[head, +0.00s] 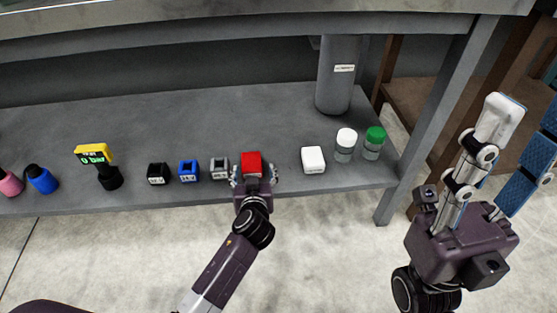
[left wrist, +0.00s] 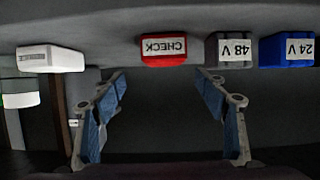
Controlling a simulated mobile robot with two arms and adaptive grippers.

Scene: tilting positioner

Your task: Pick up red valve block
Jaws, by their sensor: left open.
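The red valve block (head: 251,160) stands on the grey shelf near its front edge, in the row of small blocks. In the left wrist view the red block (left wrist: 163,49) bears an upside-down "CHECK" label. My left gripper (head: 253,177) is open at the front of the red block. In the left wrist view the red block shows between and beyond the spread blue-padded fingers of the left gripper (left wrist: 162,88), with nothing held. My right gripper (head: 528,118) is at the right, away from the shelf, with its fingers apart and empty.
A grey block (head: 219,169) stands close left of the red one, then a blue block (head: 188,171) and a black block (head: 158,174). A white block (head: 313,160) stands to the right, then white-capped (head: 345,146) and green-capped (head: 373,143) jars. A grey cylinder (head: 337,90) stands behind.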

